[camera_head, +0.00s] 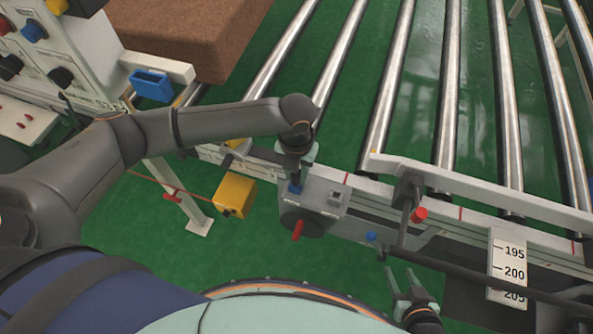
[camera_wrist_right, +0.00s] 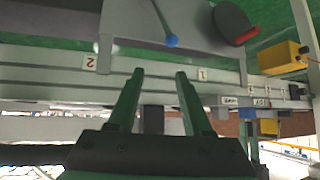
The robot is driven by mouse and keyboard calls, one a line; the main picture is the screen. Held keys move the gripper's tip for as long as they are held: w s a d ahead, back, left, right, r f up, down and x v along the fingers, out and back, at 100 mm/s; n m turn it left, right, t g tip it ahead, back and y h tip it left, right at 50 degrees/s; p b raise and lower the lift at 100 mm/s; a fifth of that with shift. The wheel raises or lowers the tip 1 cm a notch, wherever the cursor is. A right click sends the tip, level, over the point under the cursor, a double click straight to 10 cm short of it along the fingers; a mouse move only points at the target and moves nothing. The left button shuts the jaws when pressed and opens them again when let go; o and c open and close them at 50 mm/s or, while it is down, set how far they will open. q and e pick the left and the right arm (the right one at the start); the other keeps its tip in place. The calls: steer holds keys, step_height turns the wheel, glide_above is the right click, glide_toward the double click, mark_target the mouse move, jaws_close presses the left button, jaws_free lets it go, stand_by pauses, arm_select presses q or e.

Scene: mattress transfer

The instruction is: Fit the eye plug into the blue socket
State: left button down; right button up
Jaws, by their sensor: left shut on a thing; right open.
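My left gripper (camera_head: 296,168) points down at the top of a grey box (camera_head: 327,197) on the conveyor's side rail. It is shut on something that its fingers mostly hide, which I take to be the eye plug. A small blue part (camera_head: 295,187), likely the blue socket, shows right below the fingertips on the box top. I cannot tell whether the plug is above it, touching it or in it. My right gripper (camera_head: 412,291) is open and empty in front of the rail; its spread fingers also show in the right wrist view (camera_wrist_right: 157,84).
A yellow box (camera_head: 235,195) hangs left of the grey box, which has a red handle (camera_head: 298,230). A blue-tipped lever (camera_head: 371,236) and red knob (camera_head: 419,215) stand near the right gripper. Rollers (camera_head: 390,85) and a brown block (camera_head: 195,35) lie behind.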

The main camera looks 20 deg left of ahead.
arm_select(q)
steer(key=shift+f, duration=0.35)
steer(key=c, duration=0.5)
jaws_free()
steer(key=shift+c, duration=0.2)
step_height(320, 180, up, 13)
steer(key=shift+f, duration=0.2)
